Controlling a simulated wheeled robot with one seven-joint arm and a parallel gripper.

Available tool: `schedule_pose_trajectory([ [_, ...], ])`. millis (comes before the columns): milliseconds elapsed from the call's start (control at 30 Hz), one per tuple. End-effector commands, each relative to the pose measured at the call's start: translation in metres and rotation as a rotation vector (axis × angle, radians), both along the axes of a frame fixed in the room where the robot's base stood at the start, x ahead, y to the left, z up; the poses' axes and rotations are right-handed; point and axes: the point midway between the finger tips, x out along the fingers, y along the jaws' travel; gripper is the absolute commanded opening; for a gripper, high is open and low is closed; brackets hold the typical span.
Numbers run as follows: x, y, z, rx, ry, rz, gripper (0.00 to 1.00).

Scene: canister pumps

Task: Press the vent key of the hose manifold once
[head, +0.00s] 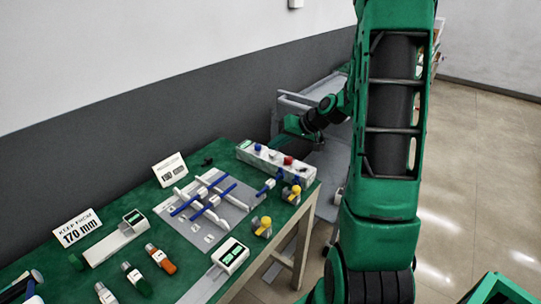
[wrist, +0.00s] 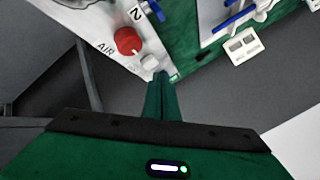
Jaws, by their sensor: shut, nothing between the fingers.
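The hose manifold (head: 262,159) is a long pale block along the back right edge of the green table, with a blue knob (head: 258,147) and a red knob (head: 287,160) on top. In the wrist view its white top (wrist: 105,18) shows a red knob (wrist: 128,40) marked AIR and a small white key-like part (wrist: 150,62) beside it. No vent label is readable, so I cannot tell which part is the vent key. My gripper (wrist: 164,76) is shut and empty, its tips near that white part; contact is unclear. In the head view my gripper is over the block's back side, partly hidden.
Blue-handled valves and pipes on a grey panel (head: 240,212) lie beside the manifold. Yellow-topped fittings (head: 263,227) stand at the table's right edge. White signs (head: 170,169) stand at the back. A grey cart (head: 330,160) is behind the table.

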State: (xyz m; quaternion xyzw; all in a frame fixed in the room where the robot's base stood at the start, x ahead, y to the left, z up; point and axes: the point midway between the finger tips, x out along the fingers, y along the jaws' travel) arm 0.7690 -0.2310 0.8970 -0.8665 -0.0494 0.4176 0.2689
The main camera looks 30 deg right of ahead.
Motion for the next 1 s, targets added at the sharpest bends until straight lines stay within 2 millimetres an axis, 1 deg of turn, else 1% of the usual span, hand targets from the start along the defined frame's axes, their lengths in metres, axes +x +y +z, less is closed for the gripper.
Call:
schedule_pose_trajectory([
  [267, 0.0, 0.0001, -0.0003, 0.0, 0.0, 0.0, 0.0],
  [600, -0.0009, 0.0, -0.0074, -0.001, 0.0, 0.001, 0.0],
  [1000, -0.0009, 0.0002, -0.0082, 0.0, 0.0, 0.0, 0.0],
])
